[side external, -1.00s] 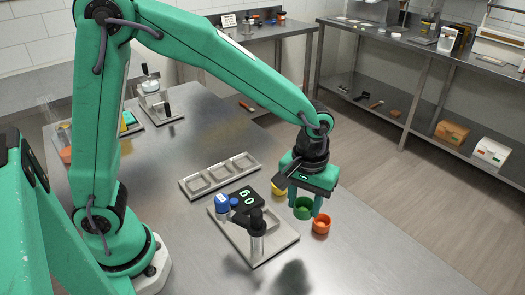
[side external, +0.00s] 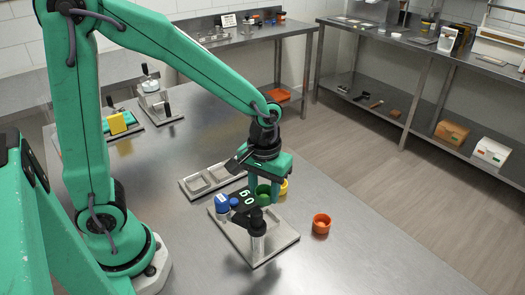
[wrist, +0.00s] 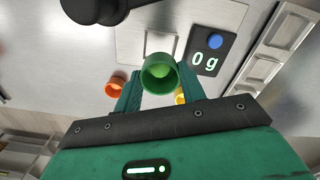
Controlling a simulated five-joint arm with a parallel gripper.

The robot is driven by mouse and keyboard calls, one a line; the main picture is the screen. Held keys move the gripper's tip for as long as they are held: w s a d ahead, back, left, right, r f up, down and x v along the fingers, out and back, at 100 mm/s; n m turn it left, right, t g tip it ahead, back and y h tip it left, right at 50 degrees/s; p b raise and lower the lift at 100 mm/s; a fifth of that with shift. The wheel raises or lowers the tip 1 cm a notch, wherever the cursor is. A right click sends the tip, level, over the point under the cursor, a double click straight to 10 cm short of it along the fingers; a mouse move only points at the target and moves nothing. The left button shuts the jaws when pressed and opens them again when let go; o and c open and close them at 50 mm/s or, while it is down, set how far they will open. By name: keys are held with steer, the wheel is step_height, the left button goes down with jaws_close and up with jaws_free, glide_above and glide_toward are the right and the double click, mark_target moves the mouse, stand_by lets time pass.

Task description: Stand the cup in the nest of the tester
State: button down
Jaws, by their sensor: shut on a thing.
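The tester is a pale metal plate with a dark display reading 0 g (wrist: 205,62), a blue button (wrist: 215,41) and a black-topped post (side external: 257,226). A square outline on its plate (wrist: 135,42), perhaps the nest, shows empty in the wrist view.
An orange cup (side external: 321,225) stands on the bench right of the tester. A yellow cup (side external: 284,186) stands behind the green one. A metal tray with square compartments (side external: 196,186) lies behind the tester. The bench front right is clear.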

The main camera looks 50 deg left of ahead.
steer(key=shift+f, duration=0.1)
steer(key=shift+f, duration=3)
steer(key=shift+f, duration=0.65)
steer(key=shift+r, duration=0.55)
steer(key=shift+f, duration=0.75)
stand_by(1.0)
steer(key=shift+r, duration=0.25)
steer(key=shift+f, duration=0.1)
stand_by(1.6)
